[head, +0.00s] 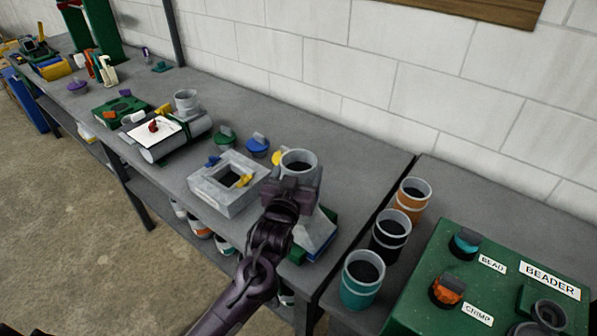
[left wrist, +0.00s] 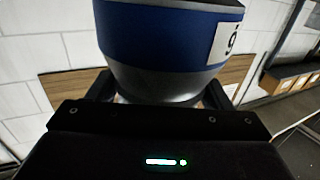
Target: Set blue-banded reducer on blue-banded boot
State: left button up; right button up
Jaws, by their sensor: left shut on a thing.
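My left gripper (head: 297,186) is shut on the blue-banded reducer, a round grey duct piece whose open rim (head: 299,155) faces up in the head view. In the left wrist view the reducer's wide blue band (left wrist: 165,35) and a white label fill the top, with its grey lower part between the fingers. A grey, slope-sided boot (head: 318,232) with a blue band low on it stands on the bench below and beside the gripper, partly hidden by my arm. I cannot tell whether reducer and boot touch. My right gripper is not in view.
Orange (head: 412,198), black (head: 389,236) and teal (head: 361,283) banded cylinders stand right, beside the green beader (head: 430,265).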

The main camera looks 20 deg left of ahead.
pick_arm(q)
jog(key=shift+r, duration=0.1)
jog(key=shift+f, duration=0.6)
dwell(0.5)
jog(key=o, duration=1.2)
jog(key=shift+f, duration=0.1)
jog(key=shift+s+d+p, duration=0.15)
jog(key=shift+s+p, duration=0.85)
jog(key=shift+s, duration=1.8)
jog(key=shift+s+d+p, duration=0.1)
jog(key=shift+s+p, duration=0.9)
jog(key=shift+s, duration=1.75)
